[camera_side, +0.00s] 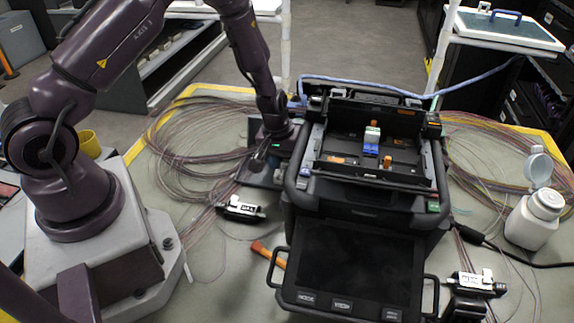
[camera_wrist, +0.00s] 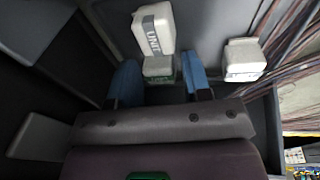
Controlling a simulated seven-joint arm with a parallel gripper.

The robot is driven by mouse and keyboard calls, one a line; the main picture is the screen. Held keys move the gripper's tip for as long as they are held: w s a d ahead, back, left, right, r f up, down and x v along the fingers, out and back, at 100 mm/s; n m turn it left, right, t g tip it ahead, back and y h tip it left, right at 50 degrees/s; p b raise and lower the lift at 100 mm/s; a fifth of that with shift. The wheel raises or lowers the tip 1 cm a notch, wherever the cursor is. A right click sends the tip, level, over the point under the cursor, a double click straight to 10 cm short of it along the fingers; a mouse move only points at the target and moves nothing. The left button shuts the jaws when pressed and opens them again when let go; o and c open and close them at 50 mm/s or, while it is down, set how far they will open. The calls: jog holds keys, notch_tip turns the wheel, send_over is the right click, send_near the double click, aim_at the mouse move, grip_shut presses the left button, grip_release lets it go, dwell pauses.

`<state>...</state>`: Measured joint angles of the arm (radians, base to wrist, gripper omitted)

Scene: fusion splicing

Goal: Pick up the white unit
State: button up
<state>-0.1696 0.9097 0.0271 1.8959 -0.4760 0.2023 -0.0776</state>
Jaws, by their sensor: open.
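A white unit (camera_wrist: 153,30) with dark lettering that reads "UNIT" shows at the top middle of the wrist view. A smaller pale block with a greenish marking (camera_wrist: 158,68) sits just below it; I cannot tell whether it is part of the same piece. My gripper (camera_wrist: 161,82) has its two blue fingers apart, with the pale block between them and the unit just beyond. Contact cannot be made out. In the side view my gripper (camera_side: 272,152) is low at the left side of the black splicer, and the unit there cannot be made out.
Another white block (camera_wrist: 244,60) lies right of the fingers. The black splicer (camera_side: 360,200) stands close beside my gripper. Coiled fibres (camera_side: 185,145) lie to the left. A black-and-white holder (camera_side: 240,209) lies in front, and a white bottle (camera_side: 532,222) stands far right.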

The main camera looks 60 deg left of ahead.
jog(key=c, duration=0.7)
jog(key=shift+r, duration=0.75)
grip_shut()
jog(key=s+d+r, duration=0.2)
jog(key=s+r, duration=0.9)
jog(key=s, duration=0.3)
jog(key=shift+r, duration=0.3)
